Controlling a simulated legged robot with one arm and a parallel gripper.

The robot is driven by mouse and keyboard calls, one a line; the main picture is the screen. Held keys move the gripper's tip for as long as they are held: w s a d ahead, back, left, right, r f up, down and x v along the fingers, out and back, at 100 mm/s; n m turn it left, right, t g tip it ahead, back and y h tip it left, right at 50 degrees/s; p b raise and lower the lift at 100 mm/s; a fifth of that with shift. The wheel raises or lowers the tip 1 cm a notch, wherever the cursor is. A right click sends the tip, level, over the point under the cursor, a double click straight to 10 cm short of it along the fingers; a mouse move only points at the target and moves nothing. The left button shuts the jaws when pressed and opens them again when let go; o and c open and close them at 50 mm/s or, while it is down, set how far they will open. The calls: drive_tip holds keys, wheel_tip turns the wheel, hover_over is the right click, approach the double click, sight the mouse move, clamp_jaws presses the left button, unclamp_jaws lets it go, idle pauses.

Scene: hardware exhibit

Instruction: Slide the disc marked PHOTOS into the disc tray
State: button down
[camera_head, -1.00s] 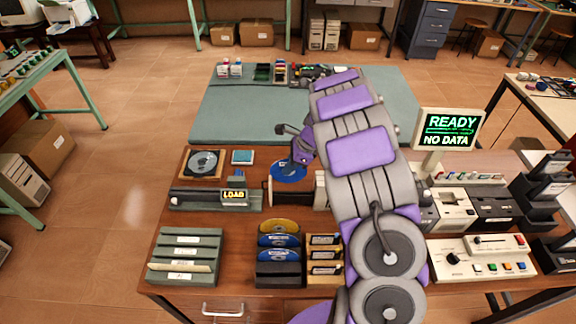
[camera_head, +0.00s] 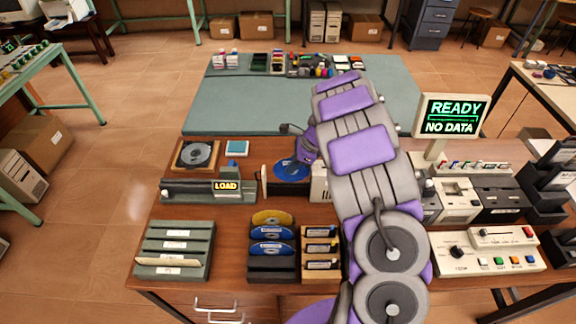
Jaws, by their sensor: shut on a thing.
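A blue disc (camera_head: 291,171) is at my gripper (camera_head: 307,152), near the back middle of the wooden bench. My gripper is shut on this disc. The fingertips are small and partly hidden by my arm, and I cannot read the disc's label. A dark low unit with a lit LOAD sign (camera_head: 227,187) stands to the left, apart from the disc; I cannot tell whether it is the disc tray. A pale upright panel (camera_head: 263,181) is between that unit and the disc. Several gold and blue discs (camera_head: 271,233) stand in a dark rack (camera_head: 272,276) at the front.
A disc device on a wooden base (camera_head: 195,155) is at the back left. A green slotted rack (camera_head: 176,227) is at the front left, and a wooden rack (camera_head: 320,275) is beside the disc rack. A READY / NO DATA screen (camera_head: 452,115) stands right. The green mat (camera_head: 240,110) has free room.

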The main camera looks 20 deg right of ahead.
drive_tip(key=shift+d, duration=0.15)
drive_tip(key=shift+a+r+p, duration=0.25)
drive_tip(key=shift+a+p, duration=0.2)
drive_tip(key=shift+a, duration=0.85)
drive_tip(key=shift+d+f+p, duration=0.2)
drive_tip(key=shift+d+p, duration=0.05)
drive_tip(key=shift+d, duration=0.35)
drive_tip(key=shift+d+f+p, duration=0.15)
drive_tip(key=shift+d+p, duration=0.05)
drive_tip(key=shift+d, duration=0.35)
drive_tip(key=shift+a, duration=0.4)
drive_tip(key=shift+d+f, duration=0.1)
drive_tip(key=shift+d, duration=0.25)
drive_tip(key=shift+a+f+p, duration=0.15)
drive_tip(key=shift+a+p, duration=0.15)
drive_tip(key=shift+p, duration=0.2)
